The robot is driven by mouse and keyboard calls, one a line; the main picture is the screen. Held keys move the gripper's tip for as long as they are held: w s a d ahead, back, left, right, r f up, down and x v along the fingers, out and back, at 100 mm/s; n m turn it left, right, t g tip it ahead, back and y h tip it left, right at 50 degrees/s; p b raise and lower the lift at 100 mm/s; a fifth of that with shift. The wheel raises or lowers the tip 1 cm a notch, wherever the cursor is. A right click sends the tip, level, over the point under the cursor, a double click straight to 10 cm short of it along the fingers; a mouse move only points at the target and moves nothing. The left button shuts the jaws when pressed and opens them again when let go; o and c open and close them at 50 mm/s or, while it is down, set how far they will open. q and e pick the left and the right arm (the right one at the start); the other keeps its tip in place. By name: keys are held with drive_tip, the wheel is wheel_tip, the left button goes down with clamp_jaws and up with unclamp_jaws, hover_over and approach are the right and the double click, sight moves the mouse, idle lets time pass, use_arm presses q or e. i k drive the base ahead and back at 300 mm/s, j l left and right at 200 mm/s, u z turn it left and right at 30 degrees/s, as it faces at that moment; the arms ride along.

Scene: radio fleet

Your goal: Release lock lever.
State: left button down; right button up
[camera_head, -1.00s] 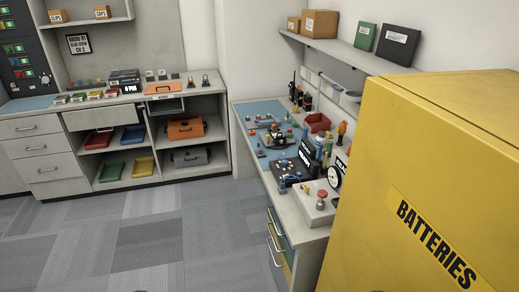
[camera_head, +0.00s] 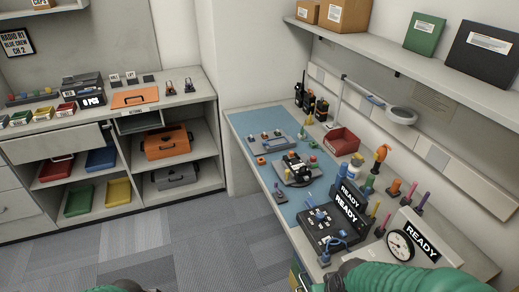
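No part in view can be clearly made out as the lock lever. A grey fixture (camera_head: 297,172) with a dark device and small coloured parts on it sits on the blue mat (camera_head: 285,206) of the right bench. Nearer me is a black panel (camera_head: 330,227) with small knobs and a READY display, and a blue clamp-like part (camera_head: 333,246) at its front. Green parts of my arms show at the bottom edge, left and lower right. Neither gripper's fingers are in view.
A gauge (camera_head: 400,246) and another READY sign (camera_head: 422,240) stand at the bench's near end. A shelf (camera_head: 400,70) overhangs the bench. The carpet to the left is clear.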

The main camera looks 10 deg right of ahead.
sight(280, 196)
drive_tip(key=i+j, duration=0.25)
drive_tip(key=i, duration=0.25)
drive_tip(key=i+j, duration=0.25)
drive_tip(key=i, duration=0.3)
drive_tip(key=i+j, duration=0.25)
drive_tip(key=i, duration=0.25)
drive_tip(key=z, duration=2.35)
